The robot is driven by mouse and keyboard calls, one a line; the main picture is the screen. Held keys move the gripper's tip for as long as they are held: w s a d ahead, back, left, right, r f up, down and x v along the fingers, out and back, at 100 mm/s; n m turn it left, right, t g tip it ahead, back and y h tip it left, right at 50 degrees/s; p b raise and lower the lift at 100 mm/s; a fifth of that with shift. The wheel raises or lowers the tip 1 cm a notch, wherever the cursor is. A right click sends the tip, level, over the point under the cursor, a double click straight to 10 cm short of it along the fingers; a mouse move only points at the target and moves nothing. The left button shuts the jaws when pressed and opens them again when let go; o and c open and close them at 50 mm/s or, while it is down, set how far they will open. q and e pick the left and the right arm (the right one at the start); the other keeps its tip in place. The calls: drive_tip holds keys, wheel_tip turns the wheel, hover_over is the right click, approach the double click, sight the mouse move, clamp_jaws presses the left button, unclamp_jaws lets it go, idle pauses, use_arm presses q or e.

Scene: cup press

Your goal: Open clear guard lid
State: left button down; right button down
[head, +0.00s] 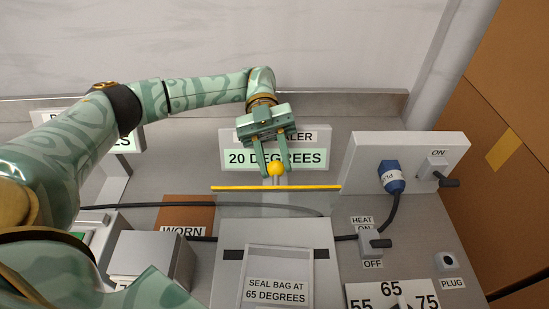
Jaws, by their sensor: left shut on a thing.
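My left gripper (276,168) reaches in from above, its two fingers shut on a yellow ball knob (276,169). The knob sits on a short pale stem just above a long yellow bar (240,188), which looks like the edge of the clear guard lid. The lid's see-through panel is too faint to trace, so its exact tilt cannot be told. Behind the fingers is the sealer's sign reading 20 DEGREES (300,159). In front is the grey sealer bed (228,275) with a bag label (278,285). My right gripper is not in view.
At right are a panel with an ON switch (433,165), a blue plug (391,176), a HEAT switch (374,243) and an empty-looking PLUG socket (447,261). A dial scale (372,296) is at the front. A brown WORN mat (190,210) and grey box (150,258) are at left.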

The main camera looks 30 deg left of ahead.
use_arm(q)
drive_tip(key=shift+f, duration=0.25)
drive_tip(key=c, duration=1.1)
unclamp_jaws()
drive_tip(key=b+v, duration=0.4)
drive_tip(key=v, duration=0.3)
drive_tip(key=shift+w+a+b, duration=0.2)
drive_tip(key=shift+w+b, duration=0.05)
drive_tip(key=shift+b, duration=0.05)
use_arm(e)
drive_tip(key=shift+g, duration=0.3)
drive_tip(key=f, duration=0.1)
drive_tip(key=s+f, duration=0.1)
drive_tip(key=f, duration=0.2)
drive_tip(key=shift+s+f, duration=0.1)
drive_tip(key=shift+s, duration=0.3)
use_arm(q)
drive_tip(key=shift+r, duration=0.1)
